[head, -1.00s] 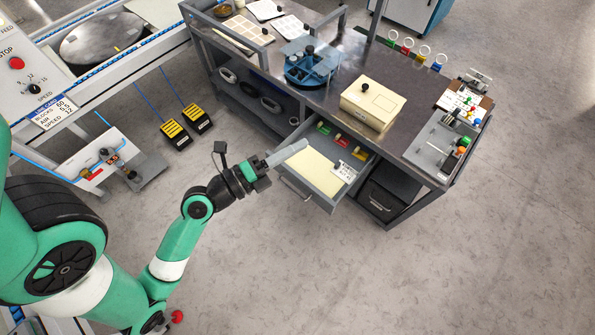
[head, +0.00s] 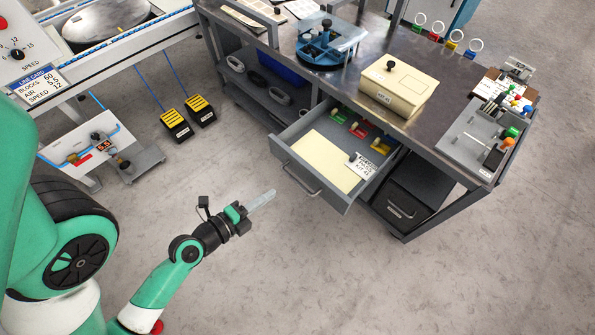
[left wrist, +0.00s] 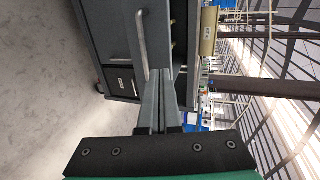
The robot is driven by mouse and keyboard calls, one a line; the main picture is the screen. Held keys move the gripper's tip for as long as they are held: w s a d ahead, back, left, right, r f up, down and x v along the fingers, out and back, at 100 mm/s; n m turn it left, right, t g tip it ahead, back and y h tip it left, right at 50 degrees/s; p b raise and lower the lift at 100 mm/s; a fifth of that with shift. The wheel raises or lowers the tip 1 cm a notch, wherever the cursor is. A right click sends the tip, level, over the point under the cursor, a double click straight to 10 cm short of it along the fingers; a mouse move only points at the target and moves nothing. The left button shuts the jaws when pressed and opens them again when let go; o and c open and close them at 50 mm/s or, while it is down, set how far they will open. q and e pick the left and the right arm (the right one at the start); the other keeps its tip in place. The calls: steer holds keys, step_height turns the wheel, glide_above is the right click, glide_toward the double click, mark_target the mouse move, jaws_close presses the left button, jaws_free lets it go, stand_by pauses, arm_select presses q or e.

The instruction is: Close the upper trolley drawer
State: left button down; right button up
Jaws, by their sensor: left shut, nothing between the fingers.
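The upper trolley drawer (head: 301,152) is pulled out of the trolley in the head view, toward the front. It holds a cream sheet, small coloured items and a white tag. Its bar handle (head: 299,180) is on the front panel, and the handle also shows in the left wrist view (left wrist: 142,45). My left gripper (head: 263,200) is shut and empty, in front of the drawer and apart from it in the head view. Its closed fingers (left wrist: 160,100) point toward the drawer front in the left wrist view. My right gripper is in neither view.
The trolley top (head: 350,85) bears a cream box (head: 390,87), a blue round fixture (head: 326,45) and a grey tray (head: 472,143). Yellow pedals (head: 188,116) lie on the floor. The floor in front is clear.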

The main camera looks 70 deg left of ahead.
mark_target(306, 169)
arm_select(q)
steer(key=p+x, duration=0.1)
steer(key=x, duration=0.3)
steer(key=r+p+x, duration=0.1)
steer(key=x, duration=0.3)
steer(key=p+x, duration=0.2)
steer(key=x, duration=0.2)
steer(key=shift+w+r, duration=0.2)
steer(key=shift+r, duration=0.1)
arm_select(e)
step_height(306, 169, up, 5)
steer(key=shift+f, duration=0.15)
